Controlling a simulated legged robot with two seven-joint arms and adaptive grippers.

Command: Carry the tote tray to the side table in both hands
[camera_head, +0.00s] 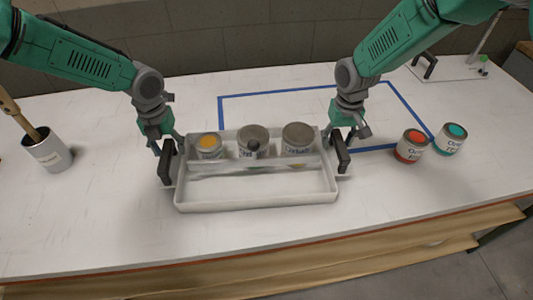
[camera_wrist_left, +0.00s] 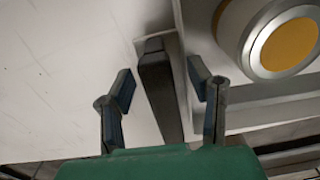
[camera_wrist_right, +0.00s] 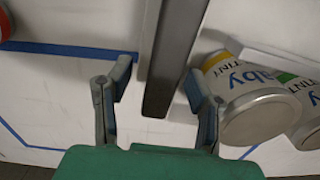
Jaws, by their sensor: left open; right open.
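The white tote tray (camera_head: 256,206) sits on the white table with three cans in its rear compartment: one with a yellow top (camera_head: 209,146) and two with grey tops (camera_head: 253,140), (camera_head: 298,137). Its front compartment is empty. A black handle stands at each end. My left gripper (camera_wrist_left: 160,88) is open around the left handle (camera_wrist_left: 160,85), one finger on each side with visible gaps. My right gripper (camera_wrist_right: 160,85) is open around the right handle (camera_wrist_right: 175,60), also with gaps. In the head view both hands are at the tray's ends.
A blue outline (camera_head: 270,92) lies on the table behind the tray. Cans with red (camera_head: 411,146) and teal (camera_head: 450,139) tops stand to the right. A grey can with a brush (camera_head: 48,150) stands at left. A white board with a black handle (camera_head: 447,69) lies at back right.

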